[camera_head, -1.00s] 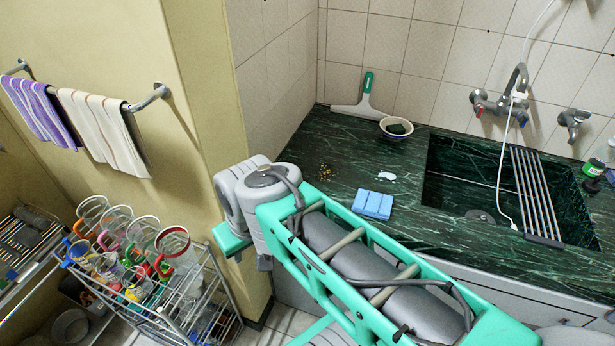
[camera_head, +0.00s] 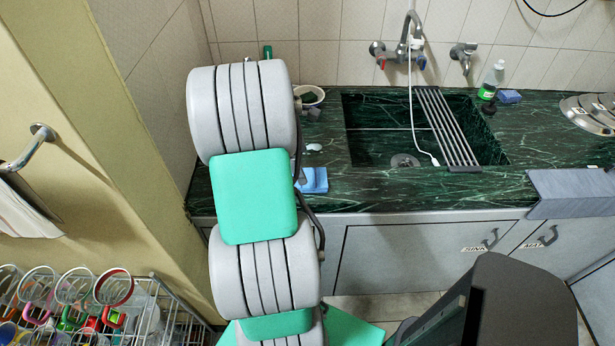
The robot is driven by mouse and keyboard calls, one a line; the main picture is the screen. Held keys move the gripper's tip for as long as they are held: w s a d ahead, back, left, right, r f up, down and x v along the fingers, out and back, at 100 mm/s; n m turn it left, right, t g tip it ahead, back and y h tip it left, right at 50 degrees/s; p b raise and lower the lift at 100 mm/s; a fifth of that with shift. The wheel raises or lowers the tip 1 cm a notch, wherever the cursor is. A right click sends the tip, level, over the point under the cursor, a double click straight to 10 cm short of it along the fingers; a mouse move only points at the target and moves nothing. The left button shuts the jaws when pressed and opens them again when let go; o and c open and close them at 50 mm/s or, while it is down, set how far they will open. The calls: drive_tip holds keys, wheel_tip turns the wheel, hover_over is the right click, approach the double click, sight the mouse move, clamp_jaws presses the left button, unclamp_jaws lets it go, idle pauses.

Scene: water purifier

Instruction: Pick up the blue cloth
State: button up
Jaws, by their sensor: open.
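A blue folded cloth-like piece (camera_head: 313,180) lies flat on the dark green marble counter, left of the sink. My arm's grey joints stand in front of it and hide its left part. A second, smaller blue piece (camera_head: 509,96) lies at the back of the counter, right of the sink beside a green-labelled bottle. I cannot tell for sure which of the two is the cloth. My gripper is not in view; only links of my arm show, left of the middle.
The sink (camera_head: 375,147) has a metal rack (camera_head: 447,128) across its right side and a white hose hanging in. A bowl (camera_head: 309,96) stands behind my arm. Metal lids (camera_head: 590,112) lie far right. A cup rack (camera_head: 150,300) and a wall corner are at left.

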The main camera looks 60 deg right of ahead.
sight(308, 177)
drive_tip(key=x, duration=0.7)
drive_tip(key=shift+w+d+f+p, duration=0.2)
drive_tip(key=shift+d+f+p, duration=0.1)
drive_tip(key=shift+p, duration=0.1)
drive_tip(key=shift+c, duration=0.4)
drive_tip(key=shift+r, duration=0.1)
drive_tip(key=c, duration=1.3)
drive_tip(key=shift+r, duration=0.1)
wheel_tip(308, 177, up, 28)
drive_tip(key=p, duration=0.5)
